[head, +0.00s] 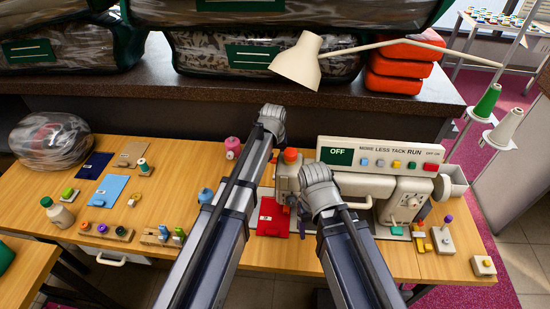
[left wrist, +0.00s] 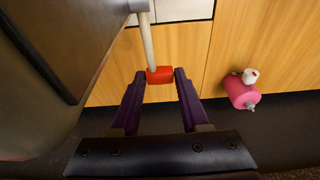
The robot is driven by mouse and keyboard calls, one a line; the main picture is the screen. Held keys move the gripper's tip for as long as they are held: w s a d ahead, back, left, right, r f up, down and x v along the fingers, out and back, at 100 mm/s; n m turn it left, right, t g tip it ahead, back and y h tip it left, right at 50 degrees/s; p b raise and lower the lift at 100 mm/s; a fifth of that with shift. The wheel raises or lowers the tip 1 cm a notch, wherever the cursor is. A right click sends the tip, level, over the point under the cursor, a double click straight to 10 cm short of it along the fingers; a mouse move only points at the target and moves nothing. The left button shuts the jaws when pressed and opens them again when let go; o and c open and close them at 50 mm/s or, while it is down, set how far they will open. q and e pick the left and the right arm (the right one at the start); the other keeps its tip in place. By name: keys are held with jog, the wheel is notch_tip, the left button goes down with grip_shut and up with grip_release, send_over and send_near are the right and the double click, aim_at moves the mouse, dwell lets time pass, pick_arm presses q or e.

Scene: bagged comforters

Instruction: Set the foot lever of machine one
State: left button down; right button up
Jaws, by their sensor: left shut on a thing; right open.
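The machine (head: 382,185) stands right of centre on the wooden table, with a green panel reading OFF (head: 337,156) and a row of coloured buttons. In the left wrist view, a pale rod ends in a red knob (left wrist: 160,75), the lever's end. My left gripper (left wrist: 159,80) is shut on this knob, one dark finger at each side. In the head view my left wrist (head: 272,120) is behind the machine's left end; its fingers are hidden. My right gripper (head: 303,220) is open in front of the machine, above a red cloth (head: 273,217); its fingers are mostly hidden.
A lamp (head: 300,62) hangs over the machine. Thread cones (head: 487,102) stand at right. Bagged comforters (head: 250,52) fill the counter behind. Small items crowd the table's left.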

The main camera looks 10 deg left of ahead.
aim_at(275, 161)
pick_arm(q)
jog(key=shift+r, duration=0.5)
jog(key=shift+s+r+p, duration=0.1)
jog(key=shift+r+p, duration=0.1)
jog(key=shift+p, duration=0.2)
jog(key=shift+s+r+p, duration=0.25)
jog(key=shift+r+p, duration=0.25)
jog(key=shift+p, duration=0.05)
jog(key=shift+s+r+p, duration=0.2)
jog(key=shift+r+p, duration=0.05)
jog(key=shift+p, duration=0.05)
jog(key=shift+s, duration=0.1)
